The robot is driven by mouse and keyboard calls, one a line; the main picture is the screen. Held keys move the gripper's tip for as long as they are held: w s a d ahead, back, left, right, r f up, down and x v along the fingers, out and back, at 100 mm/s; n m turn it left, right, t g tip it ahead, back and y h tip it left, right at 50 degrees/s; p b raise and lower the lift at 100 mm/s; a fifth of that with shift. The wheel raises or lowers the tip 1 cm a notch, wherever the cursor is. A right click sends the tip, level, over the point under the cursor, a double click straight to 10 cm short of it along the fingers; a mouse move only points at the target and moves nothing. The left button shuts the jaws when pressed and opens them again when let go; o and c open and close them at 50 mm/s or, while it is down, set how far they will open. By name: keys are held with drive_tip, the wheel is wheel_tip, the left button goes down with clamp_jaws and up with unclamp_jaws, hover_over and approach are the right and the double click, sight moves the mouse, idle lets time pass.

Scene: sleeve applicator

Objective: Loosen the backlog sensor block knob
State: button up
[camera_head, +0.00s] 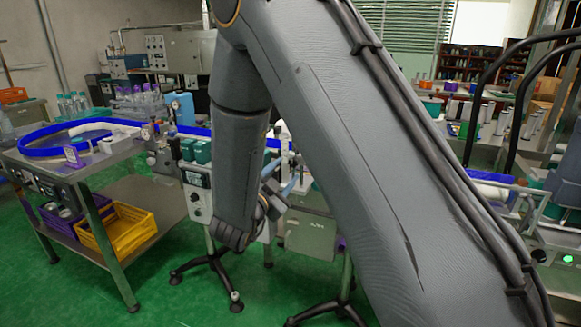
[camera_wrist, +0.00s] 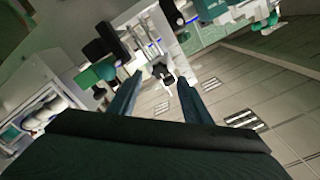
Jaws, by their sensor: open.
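My gripper (camera_wrist: 157,88) is open in the wrist view, with its two fingers apart and nothing between them that I can see as held. Ahead of the fingertips is a small dark fitting with a pale end (camera_wrist: 163,72), which may be the sensor block knob; I cannot tell for sure. It appears roughly in line with the gap and beyond the tips. In the head view, bluish fingers of my gripper (camera_head: 290,186) show behind my arm, beside the machine. My arm hides most of that area, and I cannot pick out the knob there.
Dark and teal parts (camera_wrist: 102,72) crowd the left finger in the wrist view. In the head view, a blue-railed conveyor table (camera_head: 110,148), a yellow crate (camera_head: 122,230) and stands with black feet (camera_head: 205,268) are around. Green floor is open at front left.

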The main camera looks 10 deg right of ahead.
sight(292, 164)
drive_tip(key=x, duration=0.5)
drive_tip(key=shift+p, duration=0.35)
drive_tip(key=c, duration=1)
drive_tip(key=shift+c, duration=0.2)
